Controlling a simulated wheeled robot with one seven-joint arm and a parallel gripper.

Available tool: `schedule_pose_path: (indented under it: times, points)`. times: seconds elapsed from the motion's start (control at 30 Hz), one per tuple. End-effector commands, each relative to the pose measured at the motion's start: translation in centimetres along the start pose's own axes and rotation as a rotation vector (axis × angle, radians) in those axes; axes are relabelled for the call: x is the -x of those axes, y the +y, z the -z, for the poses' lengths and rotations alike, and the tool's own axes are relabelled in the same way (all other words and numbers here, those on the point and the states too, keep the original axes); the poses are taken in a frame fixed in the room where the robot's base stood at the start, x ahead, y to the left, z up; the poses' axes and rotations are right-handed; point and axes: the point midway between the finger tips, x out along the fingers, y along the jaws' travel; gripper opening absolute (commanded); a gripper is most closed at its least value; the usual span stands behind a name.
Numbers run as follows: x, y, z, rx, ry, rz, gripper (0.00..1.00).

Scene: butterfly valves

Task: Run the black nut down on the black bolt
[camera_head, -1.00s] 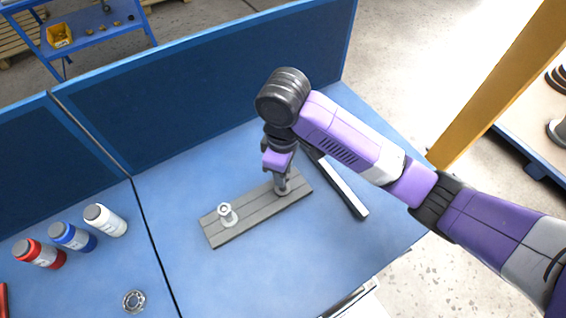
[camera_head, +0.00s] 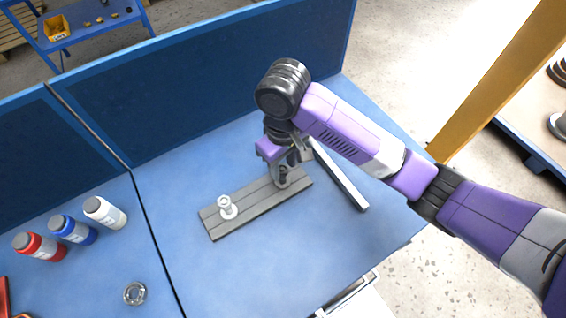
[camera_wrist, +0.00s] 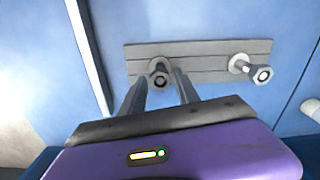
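The black bolt with its dark nut (camera_wrist: 159,79) stands on the right part of the grey grooved plate in the head view. In the wrist view it sits between my two fingers. My gripper (camera_wrist: 160,76) is open, with a finger on each side of the bolt and a visible gap to each. In the head view my gripper (camera_head: 288,158) is just above the dark bolt (camera_head: 283,180), partly hiding it. How far the nut is down the thread cannot be told.
A long bar (camera_head: 340,178) lies right of the plate. Bottles (camera_head: 73,229) and a metal ring (camera_head: 134,293) are at left. A blue panel (camera_head: 200,95) rises behind. The front table is clear.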

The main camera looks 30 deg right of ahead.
Motion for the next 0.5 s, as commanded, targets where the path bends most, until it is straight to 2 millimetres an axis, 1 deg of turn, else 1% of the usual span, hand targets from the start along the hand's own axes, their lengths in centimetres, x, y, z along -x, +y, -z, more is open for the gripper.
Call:
schedule_pose_path:
  times: [0.17, 0.27, 0.5]
  points:
    - [-0.01, -0.01, 0.01, 0.003, 0.000, 0.000, 0.38]
    - [-0.07, 0.00, 0.02, 0.055, 0.000, 0.000, 0.38]
    - [-0.18, 0.06, 0.08, 0.379, 0.001, -0.001, 0.38]
